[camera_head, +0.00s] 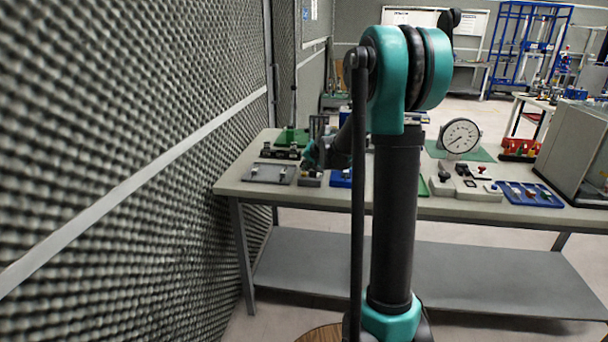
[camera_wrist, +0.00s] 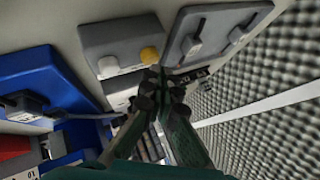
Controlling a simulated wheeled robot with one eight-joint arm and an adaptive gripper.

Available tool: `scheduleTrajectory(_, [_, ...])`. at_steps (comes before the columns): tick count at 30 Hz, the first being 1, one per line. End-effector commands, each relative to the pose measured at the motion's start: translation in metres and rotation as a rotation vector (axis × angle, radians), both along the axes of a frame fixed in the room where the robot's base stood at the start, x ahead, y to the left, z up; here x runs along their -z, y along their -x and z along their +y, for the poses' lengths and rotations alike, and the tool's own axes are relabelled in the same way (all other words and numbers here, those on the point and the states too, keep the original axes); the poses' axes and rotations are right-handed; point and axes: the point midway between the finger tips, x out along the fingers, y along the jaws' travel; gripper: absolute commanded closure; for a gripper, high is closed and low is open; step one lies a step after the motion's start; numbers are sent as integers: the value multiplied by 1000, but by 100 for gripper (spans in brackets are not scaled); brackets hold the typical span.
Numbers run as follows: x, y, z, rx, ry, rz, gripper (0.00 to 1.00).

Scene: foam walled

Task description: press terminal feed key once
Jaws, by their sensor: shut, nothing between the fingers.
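I cannot read which one is the feed key. My gripper (camera_wrist: 160,84) is shut and empty, its fingertips just below the yellow key in the picture. I cannot tell whether they touch the box. In the head view the small grey box (camera_head: 310,180) stands near the front edge of the bench, and my gripper (camera_head: 309,153) is close above it, partly hidden by my arm.
A grey plate with two levers (camera_wrist: 215,35) lies right of the box in the wrist view. A blue block (camera_wrist: 42,78) is on the left. The foam wall (camera_head: 130,170) runs close along the bench's left end. A dial gauge (camera_head: 460,137) stands farther right on the bench (camera_head: 480,208).

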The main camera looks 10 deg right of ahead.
Motion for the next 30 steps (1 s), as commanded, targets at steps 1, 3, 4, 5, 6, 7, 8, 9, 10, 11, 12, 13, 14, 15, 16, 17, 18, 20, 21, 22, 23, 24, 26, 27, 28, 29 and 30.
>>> scheduleTrajectory(1, [-3, 0, 0, 0, 0, 0, 100])
scheduleTrajectory(3, [-6, 0, 0, 0, 0, 0, 100])
scheduleTrajectory(4, [-7, 0, 0, 0, 0, 0, 100])
scheduleTrajectory(5, [-7, 0, 0, 0, 0, 0, 100])
scheduleTrajectory(6, [-8, 0, 0, 0, 0, 0, 100])
scheduleTrajectory(7, [-8, 0, 0, 0, 0, 0, 100])
scheduleTrajectory(8, [-8, 0, 0, 0, 0, 0, 100])
scheduleTrajectory(9, [-8, 0, 0, 0, 0, 0, 100])
scheduleTrajectory(10, [-8, 0, 0, 0, 0, 0, 100])
scheduleTrajectory(11, [-8, 0, 0, 0, 0, 0, 100])
scheduleTrajectory(12, [-8, 0, 0, 0, 0, 0, 100])
scheduleTrajectory(13, [-8, 0, 0, 0, 0, 0, 100])
scheduleTrajectory(14, [-8, 0, 0, 0, 0, 0, 100])
scheduleTrajectory(15, [-10, 0, 0, 0, 0, 0, 100])
scheduleTrajectory(16, [-11, 0, 0, 0, 0, 0, 100])
scheduleTrajectory(17, [-13, 0, 0, 0, 0, 0, 100])
scheduleTrajectory(18, [-17, 0, 0, 0, 0, 0, 100])
scheduleTrajectory(20, [-22, 0, 0, 0, 0, 0, 100])
scheduleTrajectory(21, [-26, 0, 0, 0, 0, 0, 100])
scheduleTrajectory(22, [-29, 0, 0, 0, 0, 0, 100])
scheduleTrajectory(23, [-31, 0, 0, 0, 0, 0, 100])
scheduleTrajectory(24, [-35, 0, 0, 0, 0, 0, 100])
scheduleTrajectory(26, [-40, 0, 0, 0, 0, 0, 100])
scheduleTrajectory(27, [-44, 0, 0, 0, 0, 0, 100])
scheduleTrajectory(28, [-46, 0, 0, 0, 0, 0, 100])
scheduleTrajectory(29, [-49, 0, 0, 0, 0, 0, 100])
scheduleTrajectory(30, [-52, 0, 0, 0, 0, 0, 100])
